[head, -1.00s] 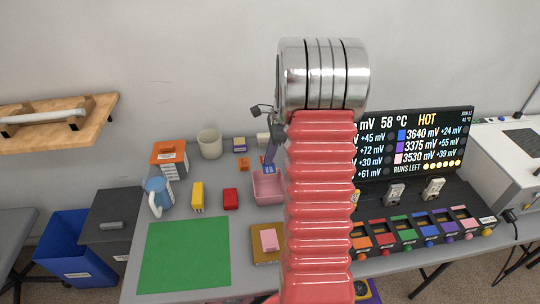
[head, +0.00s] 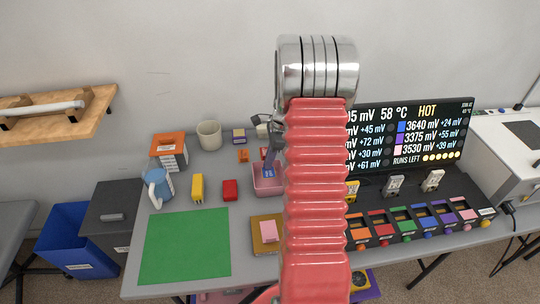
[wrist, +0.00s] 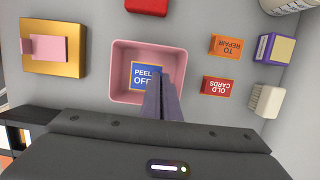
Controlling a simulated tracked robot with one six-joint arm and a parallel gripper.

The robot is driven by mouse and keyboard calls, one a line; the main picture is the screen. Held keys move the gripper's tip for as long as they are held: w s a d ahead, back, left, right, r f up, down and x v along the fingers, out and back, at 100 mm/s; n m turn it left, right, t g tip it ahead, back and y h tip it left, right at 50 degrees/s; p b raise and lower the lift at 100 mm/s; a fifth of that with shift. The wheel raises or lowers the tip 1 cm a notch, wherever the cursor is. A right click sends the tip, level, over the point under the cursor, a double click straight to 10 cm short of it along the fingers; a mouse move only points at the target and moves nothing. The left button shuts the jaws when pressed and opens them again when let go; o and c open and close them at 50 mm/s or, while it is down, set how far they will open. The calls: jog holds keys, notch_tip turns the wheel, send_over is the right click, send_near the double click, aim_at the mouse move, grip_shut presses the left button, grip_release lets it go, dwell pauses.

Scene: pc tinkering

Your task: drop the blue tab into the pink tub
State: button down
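The blue tab (wrist: 145,74) reads "PEEL OFF" and shows within the pink tub's outline in the wrist view. The pink tub (wrist: 122,57) is square and open, and its floor around the tab is bare. My gripper (wrist: 163,82) has its two grey fingers close together on the tab's edge. In the head view, the tab (head: 268,172) hangs at the tip of my gripper (head: 270,158), at the opening of the tub (head: 267,189). My red arm covers the area right of the tub. How far the tab is above the tub floor is hard to tell.
A green mat (head: 187,245) is clear.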

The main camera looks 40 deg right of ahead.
jog(key=shift+s+d+x, duration=0.1)
jog(key=shift+d+x, duration=0.05)
jog(key=shift+x, duration=0.6)
jog(key=shift+s+d+x, duration=0.1)
jog(key=shift+d+x, duration=0.05)
jog(key=shift+x, duration=0.6)
jog(key=shift+s+d+x, duration=0.1)
jog(key=shift+d+x, duration=0.05)
jog(key=shift+x, duration=0.6)
jog(key=shift+f, duration=0.1)
jog(key=c, duration=1.9)
grip_release()
jog(key=shift+c, duration=0.2)
jog(key=shift+v, duration=3.8)
jog(key=shift+w+r, duration=0.1)
jog(key=shift+r, duration=0.2)
